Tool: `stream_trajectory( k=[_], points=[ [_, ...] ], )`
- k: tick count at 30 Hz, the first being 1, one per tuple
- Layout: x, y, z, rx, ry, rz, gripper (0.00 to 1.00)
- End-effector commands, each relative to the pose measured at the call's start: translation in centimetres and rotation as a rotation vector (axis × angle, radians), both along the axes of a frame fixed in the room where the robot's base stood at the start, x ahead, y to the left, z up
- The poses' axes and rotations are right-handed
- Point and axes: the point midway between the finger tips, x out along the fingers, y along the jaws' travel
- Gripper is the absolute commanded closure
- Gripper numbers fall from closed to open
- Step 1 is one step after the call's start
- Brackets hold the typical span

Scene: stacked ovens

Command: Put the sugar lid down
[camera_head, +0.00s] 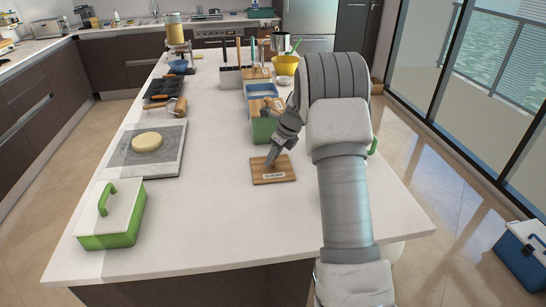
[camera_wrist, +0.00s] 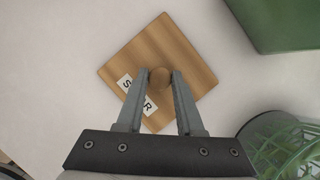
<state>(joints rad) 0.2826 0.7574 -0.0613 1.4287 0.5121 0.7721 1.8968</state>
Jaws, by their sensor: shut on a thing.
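The sugar lid (camera_head: 272,175) is a square wooden board with a white SUGAR label and a round knob. In the head view it lies level over the white island top, to the left of my arm; I cannot tell if it touches the counter or hangs just above it. My gripper (camera_head: 273,157) is above it, shut on its knob. In the wrist view the lid (camera_wrist: 185,55) is turned like a diamond, and the fingers of my gripper (camera_wrist: 160,79) close on both sides of the knob. Part of the label is hidden by the left finger.
A green box (camera_head: 265,131) stands just behind the lid. A green box with a white lid (camera_head: 110,213) stands at the front left. A grey board (camera_head: 155,163) carries a round pale item (camera_head: 147,142). The white counter (camera_head: 205,215) is clear between them and in front.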

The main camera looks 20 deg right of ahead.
Motion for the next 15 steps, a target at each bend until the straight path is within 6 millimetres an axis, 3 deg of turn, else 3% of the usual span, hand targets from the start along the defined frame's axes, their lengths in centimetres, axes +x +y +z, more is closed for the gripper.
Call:
stream_trajectory(
  k=[1,5,15],
  points=[
    [-0.01,0.02,-0.09,0.001,0.001,0.0,0.59],
    [-0.02,0.02,-0.07,0.0,0.001,0.0,0.35],
    [0.0,0.0,0.25,0.0,0.0,0.001,0.34]
  ],
)
